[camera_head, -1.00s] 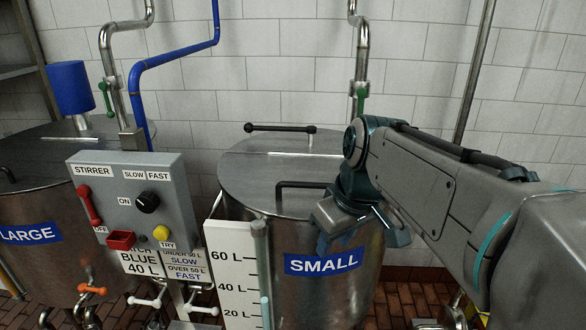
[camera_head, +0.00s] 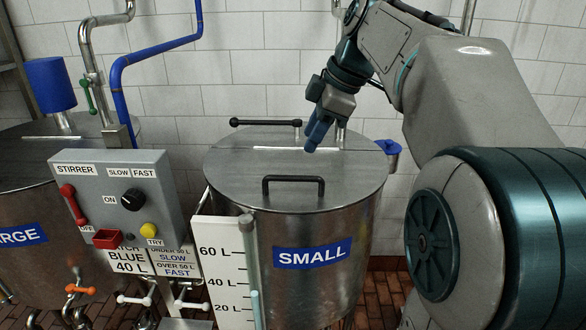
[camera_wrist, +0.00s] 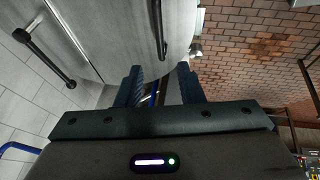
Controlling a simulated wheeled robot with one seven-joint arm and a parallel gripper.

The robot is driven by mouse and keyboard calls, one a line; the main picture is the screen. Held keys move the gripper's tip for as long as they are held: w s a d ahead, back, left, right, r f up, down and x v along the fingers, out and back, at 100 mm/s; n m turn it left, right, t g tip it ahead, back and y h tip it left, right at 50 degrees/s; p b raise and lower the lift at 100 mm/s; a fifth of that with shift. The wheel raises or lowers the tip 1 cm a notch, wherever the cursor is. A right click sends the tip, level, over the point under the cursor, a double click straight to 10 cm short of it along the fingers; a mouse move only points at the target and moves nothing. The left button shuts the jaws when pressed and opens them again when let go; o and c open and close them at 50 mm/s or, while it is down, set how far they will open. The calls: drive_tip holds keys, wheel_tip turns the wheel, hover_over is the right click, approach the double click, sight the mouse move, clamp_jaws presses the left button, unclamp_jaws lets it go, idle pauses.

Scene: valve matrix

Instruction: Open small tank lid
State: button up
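The small tank (camera_head: 310,280) carries a blue SMALL label and stands in the middle of the head view. Its round metal lid (camera_head: 235,175) lies flat on top, with a black bar handle (camera_head: 293,180) on the front half. In the wrist view the lid (camera_wrist: 115,25) fills the top, with its handle (camera_wrist: 158,30) ahead of the fingers. My gripper (camera_head: 314,140) is above the rear of the lid, behind the handle, pointing down. In the wrist view its blue fingers (camera_wrist: 162,78) are apart with nothing held between them. Whether it touches anything is unclear.
A black-gripped lever (camera_head: 265,122) stands behind the lid; it also shows in the wrist view (camera_wrist: 48,58). The stirrer control box (camera_head: 125,200) and level scale (camera_head: 222,265) stand at the front left. The large tank (camera_head: 25,215) is farther left. The tiled wall (camera_head: 240,60) is behind.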

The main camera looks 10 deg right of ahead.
sight(289, 176)
drive_tip(key=x, duration=1)
clamp_jaws()
